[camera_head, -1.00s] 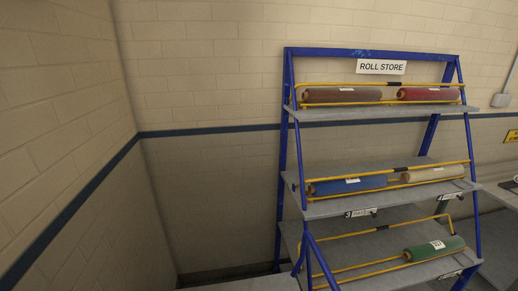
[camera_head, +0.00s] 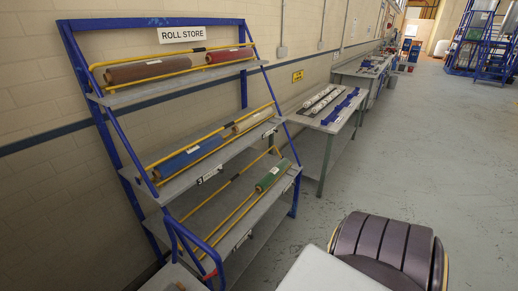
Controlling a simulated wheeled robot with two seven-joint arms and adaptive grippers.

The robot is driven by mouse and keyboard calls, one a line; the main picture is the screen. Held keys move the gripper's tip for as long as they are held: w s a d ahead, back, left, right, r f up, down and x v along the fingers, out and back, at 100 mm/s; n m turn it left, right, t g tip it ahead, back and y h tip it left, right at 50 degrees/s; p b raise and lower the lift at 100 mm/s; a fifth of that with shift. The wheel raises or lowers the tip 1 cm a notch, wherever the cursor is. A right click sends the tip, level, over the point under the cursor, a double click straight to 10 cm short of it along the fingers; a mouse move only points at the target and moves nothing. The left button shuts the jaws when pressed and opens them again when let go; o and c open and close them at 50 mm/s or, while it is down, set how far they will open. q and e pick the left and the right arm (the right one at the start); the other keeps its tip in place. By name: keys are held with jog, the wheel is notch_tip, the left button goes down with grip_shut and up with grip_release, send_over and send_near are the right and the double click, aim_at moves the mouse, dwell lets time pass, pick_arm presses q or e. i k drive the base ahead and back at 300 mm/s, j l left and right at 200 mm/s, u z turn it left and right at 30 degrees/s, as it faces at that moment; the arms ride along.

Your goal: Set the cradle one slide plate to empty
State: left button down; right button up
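The blue-framed roll store rack (camera_head: 112,150) stands at the left with three sloping shelves. Small white label plates sit on the middle shelf's front edge, one at its left part (camera_head: 210,174) and one at its right part (camera_head: 268,133). Their lettering is too small to read surely, so I cannot tell which is the cradle one slide plate or its setting. The middle shelf holds a blue roll (camera_head: 190,154) and a cream roll (camera_head: 250,121). The bottom shelf holds a green roll (camera_head: 272,175) at its right; its left part is bare. Neither gripper is in view.
The top shelf holds a brown roll (camera_head: 148,70) and a red roll (camera_head: 229,55). A workbench (camera_head: 330,119) with dark and white bars and blue parts stands right of the rack. Clear grey floor (camera_head: 400,150) lies to the right. Blue steps (camera_head: 495,62) stand far back.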

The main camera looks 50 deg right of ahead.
aim_at(251, 237)
jog(key=z, duration=1.45)
